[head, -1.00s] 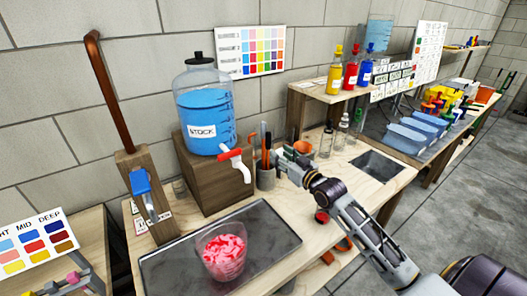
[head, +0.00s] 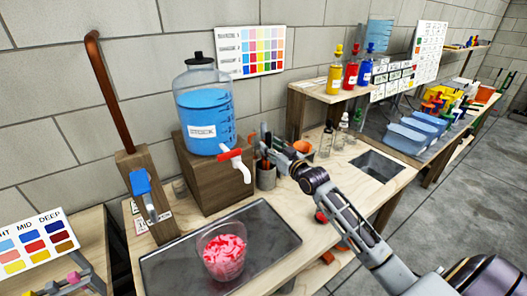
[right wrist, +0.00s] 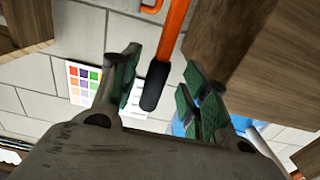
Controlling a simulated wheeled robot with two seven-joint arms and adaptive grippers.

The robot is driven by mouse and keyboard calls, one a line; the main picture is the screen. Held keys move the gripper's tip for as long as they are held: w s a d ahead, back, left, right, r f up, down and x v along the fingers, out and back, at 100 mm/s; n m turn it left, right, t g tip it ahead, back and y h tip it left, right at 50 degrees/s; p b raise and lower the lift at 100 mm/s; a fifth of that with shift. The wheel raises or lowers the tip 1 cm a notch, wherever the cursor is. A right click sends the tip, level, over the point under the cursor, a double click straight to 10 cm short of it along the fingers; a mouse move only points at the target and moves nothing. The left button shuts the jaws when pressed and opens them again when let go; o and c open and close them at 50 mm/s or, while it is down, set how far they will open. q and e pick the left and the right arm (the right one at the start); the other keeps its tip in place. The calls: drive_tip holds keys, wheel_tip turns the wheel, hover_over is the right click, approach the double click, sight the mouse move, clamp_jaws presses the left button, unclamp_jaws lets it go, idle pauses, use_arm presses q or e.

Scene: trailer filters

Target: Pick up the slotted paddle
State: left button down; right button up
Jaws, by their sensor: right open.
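A grey tool cup (head: 266,179) stands on the bench to the right of the wooden stand, with several upright tools in it. My right gripper (head: 265,139) is open over the cup at the level of the tool tops and hides most of them. In the right wrist view my right gripper (right wrist: 158,68) has its fingers apart. An orange rod with a black end (right wrist: 156,86) shows between them, with no finger seen closed on it. I cannot tell which tool is the slotted paddle. My left gripper is not in view.
A blue stock jug (head: 204,110) with a red-handled tap (head: 235,165) stands on a wooden block (head: 215,180) left of the cup. A clear tub of pink pieces (head: 223,255) sits on the dark tray (head: 275,232). Small bottles and a sink (head: 378,166) lie to the right.

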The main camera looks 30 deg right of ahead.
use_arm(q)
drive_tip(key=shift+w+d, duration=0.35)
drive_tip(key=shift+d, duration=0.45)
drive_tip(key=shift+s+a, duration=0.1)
